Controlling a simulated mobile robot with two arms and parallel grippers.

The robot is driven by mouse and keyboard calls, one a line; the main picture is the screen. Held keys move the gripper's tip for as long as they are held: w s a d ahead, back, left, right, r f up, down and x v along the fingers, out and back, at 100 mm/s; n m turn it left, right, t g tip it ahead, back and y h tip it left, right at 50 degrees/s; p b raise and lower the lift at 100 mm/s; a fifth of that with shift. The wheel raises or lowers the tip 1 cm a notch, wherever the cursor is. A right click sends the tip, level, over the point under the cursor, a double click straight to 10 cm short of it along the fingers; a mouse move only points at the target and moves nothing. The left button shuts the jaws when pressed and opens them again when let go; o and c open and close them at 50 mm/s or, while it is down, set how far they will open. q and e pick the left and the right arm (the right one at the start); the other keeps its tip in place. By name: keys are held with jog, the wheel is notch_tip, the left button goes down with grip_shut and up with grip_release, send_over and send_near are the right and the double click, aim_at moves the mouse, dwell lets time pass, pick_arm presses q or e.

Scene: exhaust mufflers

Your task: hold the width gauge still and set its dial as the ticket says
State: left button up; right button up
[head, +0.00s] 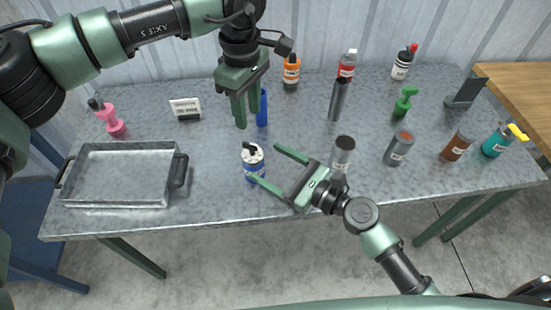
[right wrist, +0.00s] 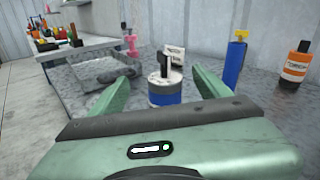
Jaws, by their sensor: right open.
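The width gauge seems to be the blue and white can (head: 254,168) with a black knob on its pale top, standing upright near the table's front middle. It also shows in the right wrist view (right wrist: 164,92). My right gripper (head: 266,163) is open and low, its fingers pointing at the gauge, one toward each side. I see no clear contact. My left gripper (head: 247,125) hangs higher, behind the gauge, fingers down and slightly apart with nothing seen between them. A white card with dark print, likely the ticket (head: 186,109), stands at the back left; its text is unreadable.
A blue bottle (head: 263,108) stands partly hidden beside my left gripper. A grey metal tray (head: 116,203) lies left. A dark-topped jar (head: 342,155) stands close to my right gripper. Several bottles line the back and right. The table between tray and gauge is clear.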

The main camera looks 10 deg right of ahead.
aim_at(262, 169)
jog(key=shift+w+d+r+m+t, duration=0.15)
jog(key=shift+d+r+m+t, duration=0.25)
jog(key=shift+m, duration=0.4)
jog(key=shift+g+y, duration=0.3)
notch_tip(262, 169, down, 7)
jog(key=shift+f, duration=0.1)
jog(key=x, duration=0.7)
jog(key=shift+w+a+f, duration=0.15)
jog(key=shift+w+f, duration=0.05)
jog(key=c, duration=1.6)
jog(key=shift+o, duration=0.2)
